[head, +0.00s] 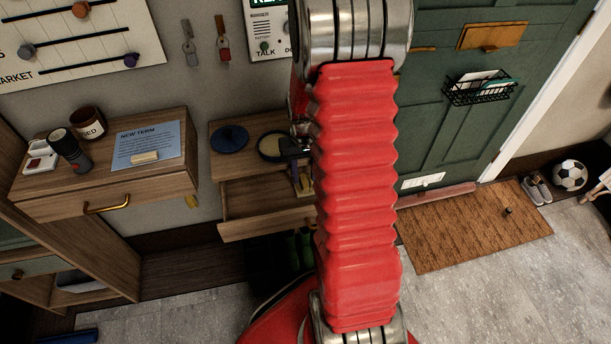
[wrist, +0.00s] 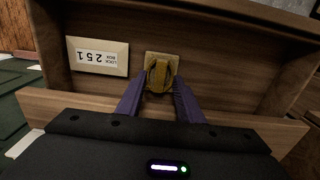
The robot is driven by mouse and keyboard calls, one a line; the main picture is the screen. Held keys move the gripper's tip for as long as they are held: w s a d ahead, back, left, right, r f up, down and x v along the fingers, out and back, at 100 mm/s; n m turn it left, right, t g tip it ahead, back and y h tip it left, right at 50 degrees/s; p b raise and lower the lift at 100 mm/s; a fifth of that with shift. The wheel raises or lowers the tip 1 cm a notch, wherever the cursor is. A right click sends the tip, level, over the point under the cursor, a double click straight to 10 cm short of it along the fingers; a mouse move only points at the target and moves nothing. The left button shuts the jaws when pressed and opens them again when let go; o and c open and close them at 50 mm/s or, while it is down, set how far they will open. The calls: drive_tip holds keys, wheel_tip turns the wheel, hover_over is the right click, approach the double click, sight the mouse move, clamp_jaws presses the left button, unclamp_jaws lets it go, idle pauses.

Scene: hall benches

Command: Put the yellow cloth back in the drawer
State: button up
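The yellow cloth (wrist: 160,72) shows in the wrist view as a small bunched piece between the two purple fingertips, with a flat tan square directly behind it. My gripper (wrist: 162,88) appears shut on it. In the head view my gripper (head: 303,181) is over the open drawer (head: 262,227) of the right-hand wall shelf, partly hidden by my red arm. The wrist view looks into the drawer (wrist: 222,78), with the cloth over its wooden floor. I cannot tell whether the cloth touches the floor.
A card reading "LOCK BOX 251" (wrist: 98,56) lies in the drawer beside the cloth. A blue disc (head: 229,139) and a round black-rimmed thing (head: 272,146) lie on the shelf above. The left shelf's drawer (head: 60,207) is shut. Green boots (head: 299,249) stand below.

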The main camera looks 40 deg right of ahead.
sight(304, 182)
wheel_tip(304, 182, up, 11)
drive_tip(key=shift+f, duration=0.2)
idle(0.4)
idle(0.3)
drive_tip(key=s+a+r+n+t, duration=0.3)
drive_tip(key=a+r, duration=0.9)
drive_tip(key=a, duration=0.1)
drive_tip(key=s+a+r+n+t, duration=0.2)
drive_tip(key=s+a+r, duration=0.4)
drive_tip(key=s+a, duration=0.3)
drive_tip(key=shift+a+t, duration=0.3)
drive_tip(key=shift+a, duration=0.25)
drive_tip(key=shift+c, duration=0.3)
